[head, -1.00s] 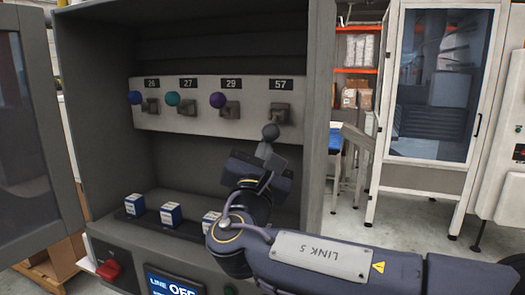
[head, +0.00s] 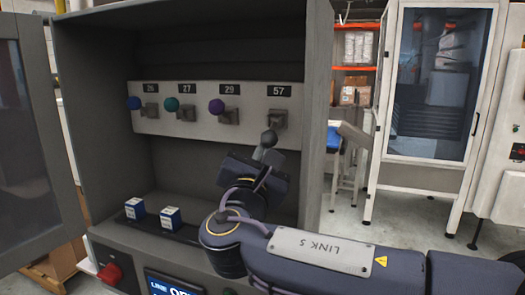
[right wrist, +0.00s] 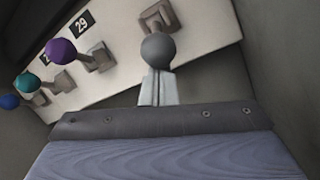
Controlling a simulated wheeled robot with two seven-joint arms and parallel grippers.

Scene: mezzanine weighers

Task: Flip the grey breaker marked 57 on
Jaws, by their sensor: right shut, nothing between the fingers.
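The grey breaker marked 57 is at the right end of the light panel, its square base (head: 274,119) under the label. Its grey ball knob (head: 269,138) hangs low, toward me, and also shows in the right wrist view (right wrist: 158,50). My right gripper (head: 263,152) is shut and empty, its fingertips just below the knob. In the right wrist view the shut fingers (right wrist: 158,85) meet the knob's near side in the picture; I cannot tell whether they touch it. My left gripper is out of view.
Breakers with blue (head: 134,103), teal (head: 171,104) and purple (head: 216,106) knobs, marked 26, 27 and 29, sit left on the panel (head: 200,130). The cabinet's side wall (head: 318,120) stands close right. Small blue-white boxes (head: 170,218) and a red switch (head: 108,273) are below.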

